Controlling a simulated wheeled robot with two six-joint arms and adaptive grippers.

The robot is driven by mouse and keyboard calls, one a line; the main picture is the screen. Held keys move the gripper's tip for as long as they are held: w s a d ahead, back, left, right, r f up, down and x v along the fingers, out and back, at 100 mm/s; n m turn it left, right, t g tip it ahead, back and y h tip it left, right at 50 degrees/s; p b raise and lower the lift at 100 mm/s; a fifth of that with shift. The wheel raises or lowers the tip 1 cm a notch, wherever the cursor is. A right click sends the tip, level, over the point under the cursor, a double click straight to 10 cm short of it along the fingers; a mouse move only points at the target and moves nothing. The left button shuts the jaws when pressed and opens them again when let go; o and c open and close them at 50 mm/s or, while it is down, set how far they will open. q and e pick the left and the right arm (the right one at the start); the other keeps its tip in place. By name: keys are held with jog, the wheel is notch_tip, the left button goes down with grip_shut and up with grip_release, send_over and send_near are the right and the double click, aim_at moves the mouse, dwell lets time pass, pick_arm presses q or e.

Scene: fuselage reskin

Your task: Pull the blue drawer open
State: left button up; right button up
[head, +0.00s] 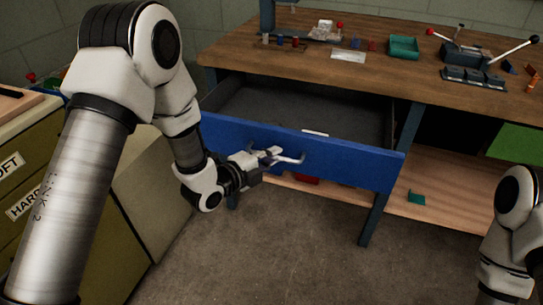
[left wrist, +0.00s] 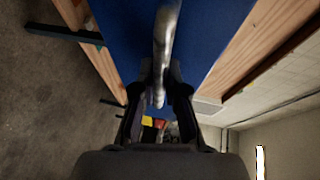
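The blue drawer (head: 350,163) hangs out of the workbench, pulled well open, with its dark inside showing behind the front panel. Its pale bar handle (head: 289,160) is on the front panel. My left gripper (head: 268,158) is at the handle. In the left wrist view, the blue front (left wrist: 215,25) fills the top middle, and the two dark fingers (left wrist: 162,80) close in on both sides of the metal handle (left wrist: 165,40). My right gripper is out of view; only part of that arm shows at the lower right.
A lower shelf (head: 450,210) holds a small green piece (head: 416,198). A yellow-green cabinet (head: 80,215) stands left. The floor (head: 290,260) before the drawer is clear.

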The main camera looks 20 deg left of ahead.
pick_arm(q)
jog(key=o, duration=0.3)
jog(key=v, duration=1.2)
